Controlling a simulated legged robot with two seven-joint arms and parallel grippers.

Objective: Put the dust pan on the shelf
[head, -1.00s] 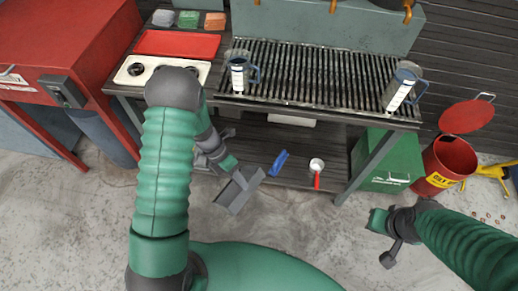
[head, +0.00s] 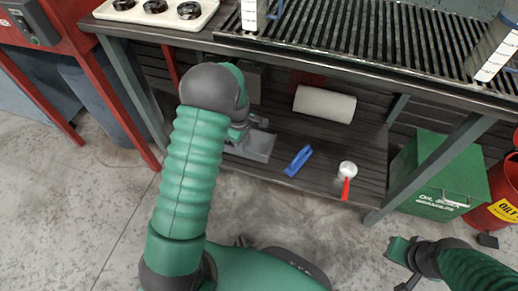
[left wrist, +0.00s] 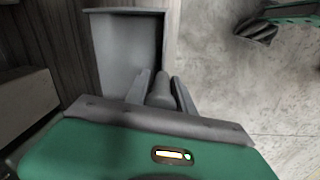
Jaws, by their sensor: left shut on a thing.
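The grey dust pan (head: 256,146) is over the front left part of the dark wooden lower shelf (head: 330,170), under the grill table. I cannot tell whether it rests on the boards or hangs just above them. My left gripper (head: 240,128) reaches in under the table edge and is partly hidden by my own arm. In the left wrist view, the gripper (left wrist: 160,92) is shut on the handle, with the pan (left wrist: 122,45) beyond it against dark boards. My right gripper (head: 400,250) is low at the right, away from the shelf; its jaws are unclear.
A blue tool (head: 298,161) and a red-handled white scoop (head: 347,175) lie on the shelf, right of the pan. A white roll (head: 324,104) is behind them. The table top (head: 330,62) overhangs. A green box (head: 440,180) stands right of the shelf.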

